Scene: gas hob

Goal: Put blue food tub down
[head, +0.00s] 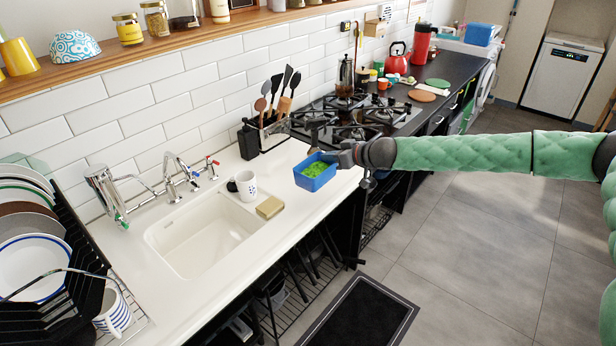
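The blue food tub (315,178) is an open rectangular box with green food in it. It is at the white counter (281,218), right of the sink and near the front edge. It looks roughly level; I cannot tell whether its base touches the counter. My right gripper (336,158) reaches in from the right, with its tips at the tub's far right rim. The fingers are small and partly hidden, so I cannot tell whether they are shut on the rim. My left gripper is not in view.
A white mug (246,186) and a tan sponge (270,207) stand left of the tub by the sink (195,240). A utensil holder (273,135) is behind it. The gas hob (345,122) lies to the right. A dish rack (75,265) is at the far left.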

